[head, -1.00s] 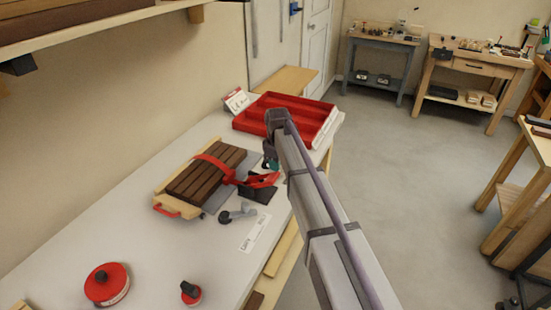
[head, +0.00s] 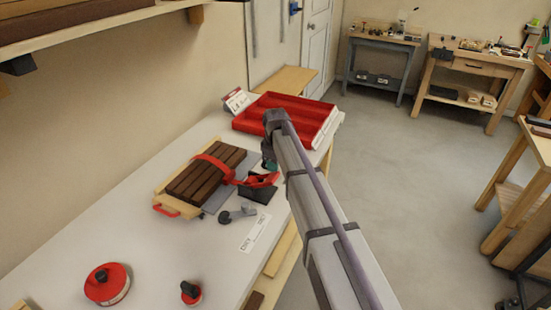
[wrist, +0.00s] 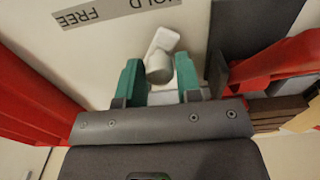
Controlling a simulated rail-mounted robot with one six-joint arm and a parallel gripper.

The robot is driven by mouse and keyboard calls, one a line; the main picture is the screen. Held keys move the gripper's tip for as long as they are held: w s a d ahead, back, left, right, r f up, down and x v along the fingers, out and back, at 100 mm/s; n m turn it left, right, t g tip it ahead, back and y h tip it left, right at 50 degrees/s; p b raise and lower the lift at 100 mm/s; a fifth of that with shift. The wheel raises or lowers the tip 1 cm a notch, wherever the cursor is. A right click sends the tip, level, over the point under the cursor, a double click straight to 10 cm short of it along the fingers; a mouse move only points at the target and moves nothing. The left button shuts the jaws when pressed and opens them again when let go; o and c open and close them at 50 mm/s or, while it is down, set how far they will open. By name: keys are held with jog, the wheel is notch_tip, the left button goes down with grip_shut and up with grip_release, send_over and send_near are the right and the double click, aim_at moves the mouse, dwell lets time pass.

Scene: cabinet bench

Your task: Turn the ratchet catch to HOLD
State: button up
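The ratchet catch (head: 237,214) is a small grey lever with a dark round end, lying on the white bench in front of the strapped slats. Its label (head: 255,233) lies beside it; the wrist view shows the words FREE and HOLD upside down on the label (wrist: 100,12). In the wrist view the pale catch (wrist: 160,62) shows in the gap between my fingertips. My gripper (wrist: 159,78) is open, with a teal finger on each side and nothing gripped. In the head view my gripper (head: 269,165) is partly hidden behind my arm, above the bench beyond the catch.
Dark slats (head: 205,175) on a wooden board carry a red strap with a red buckle (head: 258,180), close to the catch. A red tray (head: 285,115) stands behind. A red round reel (head: 107,284) and a small black-and-red knob (head: 190,292) are at the front.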

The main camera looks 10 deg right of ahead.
jog(key=o, duration=0.5)
jog(key=shift+r, duration=0.1)
notch_tip(320, 180, up, 9)
jog(key=p, duration=0.9)
